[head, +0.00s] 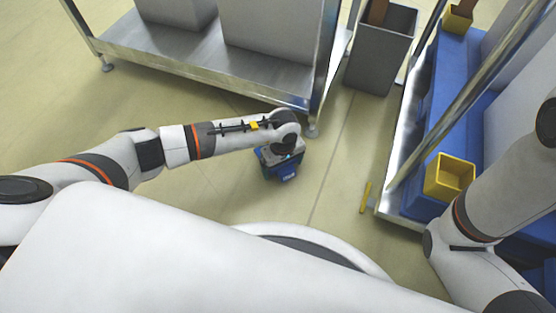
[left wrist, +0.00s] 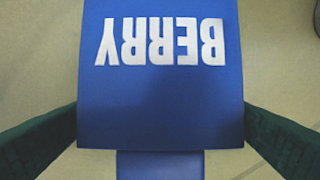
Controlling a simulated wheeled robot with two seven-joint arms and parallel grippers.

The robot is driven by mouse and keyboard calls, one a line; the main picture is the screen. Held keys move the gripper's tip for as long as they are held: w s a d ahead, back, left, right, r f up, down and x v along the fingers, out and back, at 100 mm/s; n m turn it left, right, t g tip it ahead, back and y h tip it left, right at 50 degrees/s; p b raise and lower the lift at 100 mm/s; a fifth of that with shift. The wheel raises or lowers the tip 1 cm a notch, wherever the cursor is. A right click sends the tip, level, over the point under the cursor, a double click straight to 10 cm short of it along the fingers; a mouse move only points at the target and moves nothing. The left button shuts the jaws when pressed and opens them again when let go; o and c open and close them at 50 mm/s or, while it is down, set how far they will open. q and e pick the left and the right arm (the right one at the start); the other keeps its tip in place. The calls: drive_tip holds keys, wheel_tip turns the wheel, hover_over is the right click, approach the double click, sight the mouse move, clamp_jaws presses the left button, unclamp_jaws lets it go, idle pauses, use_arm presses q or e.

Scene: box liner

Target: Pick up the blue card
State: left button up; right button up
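The blue card (left wrist: 160,110) fills the middle of the left wrist view, with the white word BERRY upside down on it. The two dark green fingers of my left gripper (left wrist: 160,128) meet its left and right edges, so the gripper appears shut on it. A narrower blue piece (left wrist: 160,165) shows below the card. In the head view the blue card (head: 284,173) shows at the end of my left arm, under the wrist, with a small white mark on it. My right gripper is not in view.
A metal rack (head: 140,55) with grey boxes stands at the top left. A grey bin (head: 380,55) stands beyond. A blue shelf (head: 440,100) with yellow bins (head: 450,178) is at the right. A yellow strip (head: 366,197) lies on the floor. Open floor surrounds the card.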

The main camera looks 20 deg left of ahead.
use_arm(q)
drive_tip(key=c, duration=0.7)
drive_tip(key=shift+o, duration=0.2)
wheel_tip(320, 180, up, 10)
drive_tip(key=p, duration=0.7)
